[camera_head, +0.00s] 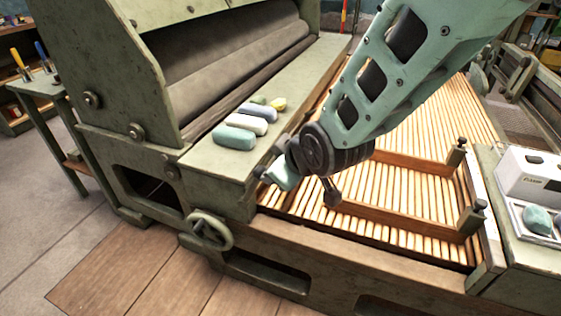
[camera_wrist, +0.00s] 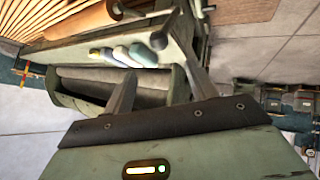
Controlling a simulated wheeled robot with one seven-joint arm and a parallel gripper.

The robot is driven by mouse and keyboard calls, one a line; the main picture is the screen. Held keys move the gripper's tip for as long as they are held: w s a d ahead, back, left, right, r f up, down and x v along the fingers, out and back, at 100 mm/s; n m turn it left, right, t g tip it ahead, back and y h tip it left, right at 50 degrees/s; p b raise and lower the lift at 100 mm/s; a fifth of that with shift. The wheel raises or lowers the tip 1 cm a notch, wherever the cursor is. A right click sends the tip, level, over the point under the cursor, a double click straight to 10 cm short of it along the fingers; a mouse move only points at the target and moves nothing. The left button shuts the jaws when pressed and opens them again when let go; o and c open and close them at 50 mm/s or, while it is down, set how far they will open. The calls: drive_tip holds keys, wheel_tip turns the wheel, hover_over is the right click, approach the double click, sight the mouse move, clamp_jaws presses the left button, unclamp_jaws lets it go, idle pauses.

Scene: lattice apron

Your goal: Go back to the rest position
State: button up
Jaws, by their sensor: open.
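My gripper (camera_head: 270,175) hangs at the end of my teal arm, above the near end of the machine's green ledge and the edge of the slatted wooden bed. In the head view it is small and partly hidden by my dark wrist joint. In the wrist view its two fingers (camera_wrist: 152,72) stand apart with nothing between them. Several rounded blocks lie on the green ledge (camera_head: 307,75): a teal one (camera_head: 234,138), a cream one (camera_head: 247,125), a blue one (camera_head: 258,112) and a yellow one (camera_head: 278,104). None is touched by my gripper.
The slatted bed (camera_head: 415,205) with wooden bars and dark-knobbed posts lies beneath my arm. A handwheel (camera_head: 208,231) sticks out at the front. A white box (camera_head: 530,172) and a tray with teal pieces (camera_head: 515,222) stand at right. A tool bench (camera_head: 45,82) is at left; floor there is clear.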

drive_tip(key=shift+s+r, duration=0.1)
idle(0.4)
drive_tip(key=s+d+r+m+g+h+p, duration=0.1)
drive_tip(key=s+d+r+g+p, duration=0.1)
drive_tip(key=s+d+r, duration=0.3)
drive_tip(key=s+d+r+m+g+h+p, duration=0.1)
drive_tip(key=s+d+r+p, duration=0.4)
drive_tip(key=s, duration=0.5)
drive_tip(key=s+d+r+m+g+h+p, duration=0.2)
drive_tip(key=s+d+r+g+p, duration=0.2)
drive_tip(key=s, duration=0.4)
drive_tip(key=shift+s+d+r+g, duration=0.3)
drive_tip(key=shift+d+r+g, duration=0.15)
drive_tip(key=shift+d, duration=0.55)
